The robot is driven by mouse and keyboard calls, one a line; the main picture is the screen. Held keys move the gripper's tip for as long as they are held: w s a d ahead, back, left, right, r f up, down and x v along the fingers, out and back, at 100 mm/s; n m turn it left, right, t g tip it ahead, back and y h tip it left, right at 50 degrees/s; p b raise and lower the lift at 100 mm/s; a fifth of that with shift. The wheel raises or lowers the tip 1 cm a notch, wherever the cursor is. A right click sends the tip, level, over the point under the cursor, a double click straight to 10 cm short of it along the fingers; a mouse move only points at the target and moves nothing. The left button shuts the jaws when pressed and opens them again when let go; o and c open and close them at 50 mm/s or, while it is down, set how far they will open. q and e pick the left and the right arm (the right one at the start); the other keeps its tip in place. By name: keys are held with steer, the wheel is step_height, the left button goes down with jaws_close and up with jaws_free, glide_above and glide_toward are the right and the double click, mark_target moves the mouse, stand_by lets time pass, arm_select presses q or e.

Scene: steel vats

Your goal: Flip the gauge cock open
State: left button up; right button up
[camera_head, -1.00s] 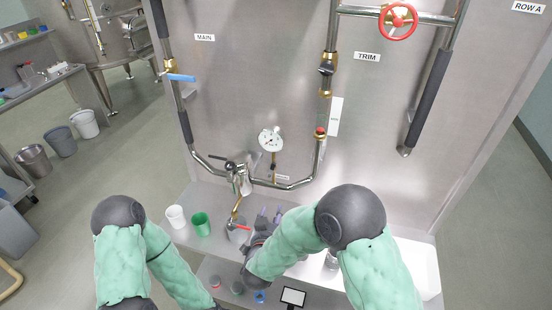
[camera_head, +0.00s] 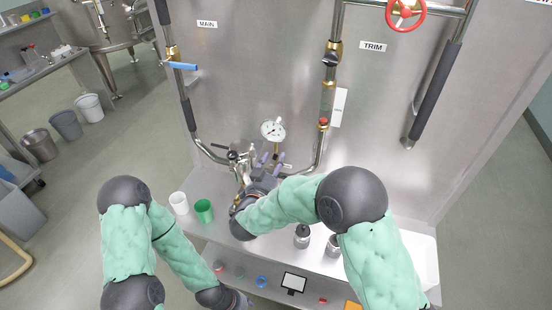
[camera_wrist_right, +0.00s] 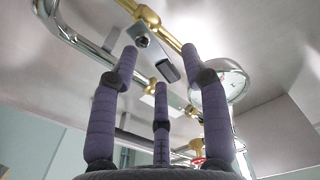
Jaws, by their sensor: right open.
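A round white dial gauge (camera_head: 272,129) stands on a short brass stem (camera_head: 276,153) above the lower pipe on the steel panel. The cock on this stem is too small to make out clearly, and my gripper partly crowds it. My right gripper (camera_head: 267,165) is open and empty just below the gauge, its purple fingers pointing up at the pipework. In the right wrist view its spread fingers (camera_wrist_right: 160,68) frame a grey lever (camera_wrist_right: 168,67) near a brass fitting (camera_wrist_right: 149,16). The gauge's edge (camera_wrist_right: 232,80) shows at right. My left gripper (camera_head: 224,298) is low, its fingers unclear.
A black-handled valve (camera_head: 233,155) sits left of the gauge. A white cup (camera_head: 179,203) and green cup (camera_head: 204,210) stand on the shelf at left. Steel weights or canisters (camera_head: 302,236) stand right of my forearm. A small screen (camera_head: 293,283) is at the front.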

steer(key=shift+x, duration=1)
jaws_close()
steer(key=shift+a+r+n+p, duration=0.25)
steer(key=shift+n+p, duration=0.3)
steer(key=shift+n, duration=0.35)
steer(key=shift+w+a+n, duration=0.15)
steer(key=shift+a+n, duration=0.05)
steer(key=shift+n, duration=0.5)
